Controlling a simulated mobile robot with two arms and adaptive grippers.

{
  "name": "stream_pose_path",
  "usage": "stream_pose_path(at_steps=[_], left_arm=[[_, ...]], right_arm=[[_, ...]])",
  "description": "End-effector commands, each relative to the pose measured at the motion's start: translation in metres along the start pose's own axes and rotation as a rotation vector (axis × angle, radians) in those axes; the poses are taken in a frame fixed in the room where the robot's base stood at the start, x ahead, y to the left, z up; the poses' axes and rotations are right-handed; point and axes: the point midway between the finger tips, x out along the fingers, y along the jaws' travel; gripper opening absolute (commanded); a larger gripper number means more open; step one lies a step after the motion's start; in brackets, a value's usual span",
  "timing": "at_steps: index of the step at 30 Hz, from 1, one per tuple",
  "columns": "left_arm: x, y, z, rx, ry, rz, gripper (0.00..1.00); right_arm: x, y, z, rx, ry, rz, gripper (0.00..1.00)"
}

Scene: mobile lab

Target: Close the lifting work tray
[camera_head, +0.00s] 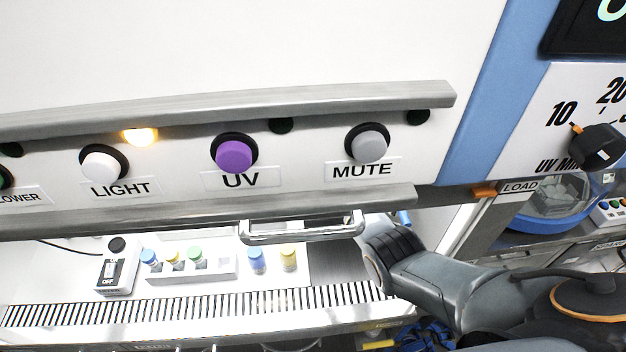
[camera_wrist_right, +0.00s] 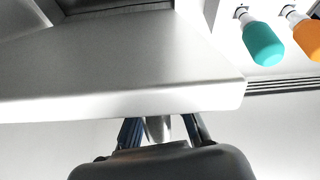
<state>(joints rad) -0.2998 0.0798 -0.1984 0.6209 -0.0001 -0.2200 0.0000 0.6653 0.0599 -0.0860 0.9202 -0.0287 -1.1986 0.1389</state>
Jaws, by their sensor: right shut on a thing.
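My right arm enters the head view from the right, and its wrist reaches under the lower rail into the lit cabinet. The right gripper's fingers are hidden there. In the right wrist view, the right gripper (camera_wrist_right: 162,130) is shut at the front edge of a pale metal plate (camera_wrist_right: 120,70), which looks like the lifting work tray. The plate's edge hides the fingertips. In the head view, a silver bar-shaped handle (camera_head: 300,237) shows just left of my wrist, below the rail. Whether it belongs to the plate is unclear. My left gripper is not in view.
The rail and a button panel with a purple UV button (camera_head: 234,153) overhang the opening. Capped vials in a white rack (camera_head: 190,270) stand inside, behind a slotted grille (camera_head: 200,307).

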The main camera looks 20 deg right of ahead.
Motion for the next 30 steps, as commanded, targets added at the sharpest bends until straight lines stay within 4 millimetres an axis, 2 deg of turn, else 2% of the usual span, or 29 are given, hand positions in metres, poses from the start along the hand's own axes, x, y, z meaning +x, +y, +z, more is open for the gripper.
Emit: stream_pose_path(at_steps=[8, 19, 25, 30], left_arm=[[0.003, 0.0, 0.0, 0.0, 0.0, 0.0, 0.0], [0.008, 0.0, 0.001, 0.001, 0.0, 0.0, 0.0], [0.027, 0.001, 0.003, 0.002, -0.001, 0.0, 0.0], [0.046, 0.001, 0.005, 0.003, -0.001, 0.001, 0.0]], right_arm=[[-0.001, -0.003, 0.015, 0.0, 0.066, 0.012, 0.0], [-0.004, -0.012, 0.058, -0.002, 0.28, 0.053, 0.0], [0.003, -0.018, 0.086, -0.001, 0.424, 0.082, 0.0], [0.007, -0.021, 0.102, 0.0, 0.517, 0.101, 0.0]])
